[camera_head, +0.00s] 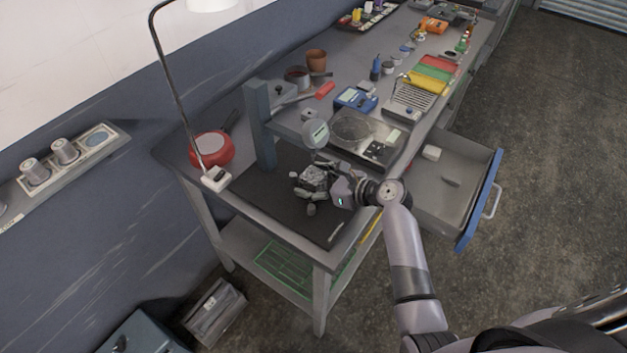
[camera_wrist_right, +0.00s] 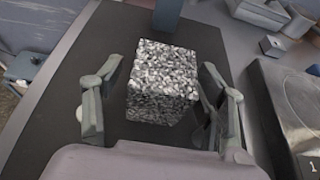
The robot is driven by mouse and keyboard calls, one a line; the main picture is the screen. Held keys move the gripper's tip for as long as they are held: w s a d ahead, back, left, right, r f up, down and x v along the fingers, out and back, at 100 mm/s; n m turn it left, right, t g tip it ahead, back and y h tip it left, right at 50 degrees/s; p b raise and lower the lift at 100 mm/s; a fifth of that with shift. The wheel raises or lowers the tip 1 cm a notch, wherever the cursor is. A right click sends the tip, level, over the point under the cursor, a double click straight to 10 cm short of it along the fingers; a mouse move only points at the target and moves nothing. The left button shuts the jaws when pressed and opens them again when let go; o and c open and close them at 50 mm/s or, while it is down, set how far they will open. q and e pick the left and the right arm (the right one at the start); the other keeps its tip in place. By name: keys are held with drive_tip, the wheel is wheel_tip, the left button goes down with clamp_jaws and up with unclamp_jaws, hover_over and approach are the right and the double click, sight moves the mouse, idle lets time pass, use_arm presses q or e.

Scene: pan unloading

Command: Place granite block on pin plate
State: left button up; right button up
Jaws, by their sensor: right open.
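The granite block (camera_head: 314,177) is a speckled grey-and-white cube on a black mat (camera_head: 282,200) at the near end of the bench. It also shows in the right wrist view (camera_wrist_right: 163,82). My right gripper (camera_head: 311,184) is open, with one finger on each side of the block; in the wrist view (camera_wrist_right: 160,108) gaps show between fingers and block. The pin plate is hard to identify; a grey ridged plate (camera_head: 408,101) lies farther along the bench, but I cannot tell whether it has pins. My left gripper is out of view.
A grey column stand (camera_head: 261,125) with a dial rises behind the block. A flat instrument with a round top (camera_head: 352,129) stands to the right. An open drawer (camera_head: 440,195) juts out at the right.

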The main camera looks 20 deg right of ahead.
drive_tip(key=shift+f, duration=0.1)
drive_tip(key=v, duration=1.2)
